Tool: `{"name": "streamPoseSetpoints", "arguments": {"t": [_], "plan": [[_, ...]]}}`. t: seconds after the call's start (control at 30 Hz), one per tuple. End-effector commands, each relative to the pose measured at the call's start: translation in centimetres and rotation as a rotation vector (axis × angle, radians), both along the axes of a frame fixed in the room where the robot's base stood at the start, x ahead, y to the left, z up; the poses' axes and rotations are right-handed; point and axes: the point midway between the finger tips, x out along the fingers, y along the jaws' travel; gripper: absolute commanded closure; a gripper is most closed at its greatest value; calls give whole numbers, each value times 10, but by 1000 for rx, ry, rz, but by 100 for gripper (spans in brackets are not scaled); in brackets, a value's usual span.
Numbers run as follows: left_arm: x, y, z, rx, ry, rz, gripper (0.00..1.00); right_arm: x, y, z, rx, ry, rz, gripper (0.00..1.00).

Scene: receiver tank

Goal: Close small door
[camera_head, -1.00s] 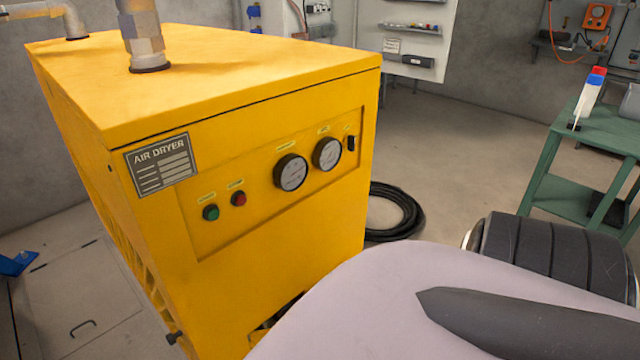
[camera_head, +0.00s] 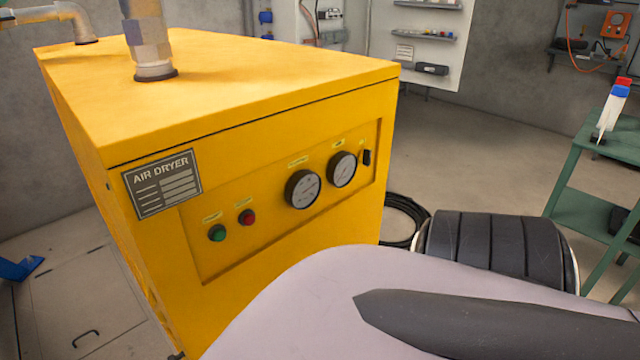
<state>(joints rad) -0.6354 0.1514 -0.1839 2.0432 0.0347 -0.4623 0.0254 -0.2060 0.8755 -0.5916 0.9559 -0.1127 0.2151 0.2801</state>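No small door can be made out for certain. The yellow air dryer (camera_head: 240,245) fills the left and middle of the head view, with a control panel of two gauges, a green button and a red button on its front. My pale arm link with dark parts covers the lower right of the view and hides the lower front of the dryer. Neither of my grippers is in view, so I cannot tell how they stand to any door.
A white cabinet (camera_head: 322,28) with wiring stands behind the dryer. A green cart (camera_head: 590,207) stands at the right, and a black hose coil (camera_head: 412,212) lies on the floor. A floor hatch (camera_head: 110,295) with a handle is at lower left. Open floor lies behind.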

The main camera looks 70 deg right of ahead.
Motion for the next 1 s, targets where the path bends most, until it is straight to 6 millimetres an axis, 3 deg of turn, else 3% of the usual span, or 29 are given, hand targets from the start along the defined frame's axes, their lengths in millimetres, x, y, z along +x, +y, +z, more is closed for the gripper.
{"name": "streamPoseSetpoints", "arguments": {"t": [1.0], "plan": [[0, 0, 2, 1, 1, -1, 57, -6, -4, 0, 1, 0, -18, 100]]}}
